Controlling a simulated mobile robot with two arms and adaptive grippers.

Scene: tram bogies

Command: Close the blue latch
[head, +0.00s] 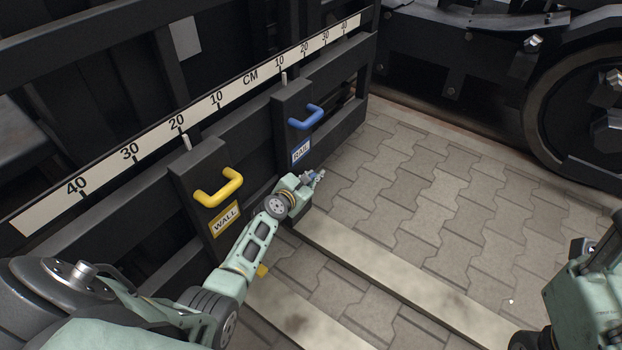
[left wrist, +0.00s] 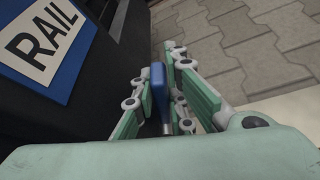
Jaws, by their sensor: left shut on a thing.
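My left gripper (head: 317,176) is low beside the black post with the blue RAIL label (head: 301,151). In the left wrist view, the blue latch (left wrist: 159,88) is a narrow blue lever between the finger pads of my left gripper (left wrist: 168,75), which is shut on it. The RAIL label (left wrist: 42,40) shows at the upper left there. In the head view the latch is mostly hidden by the fingers. My right arm (head: 585,295) shows at the right edge; its gripper is not in view.
A blue handle (head: 306,118) is above the RAIL label. A centimetre scale (head: 130,151) runs above. Paving (head: 440,190) to the right is clear.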

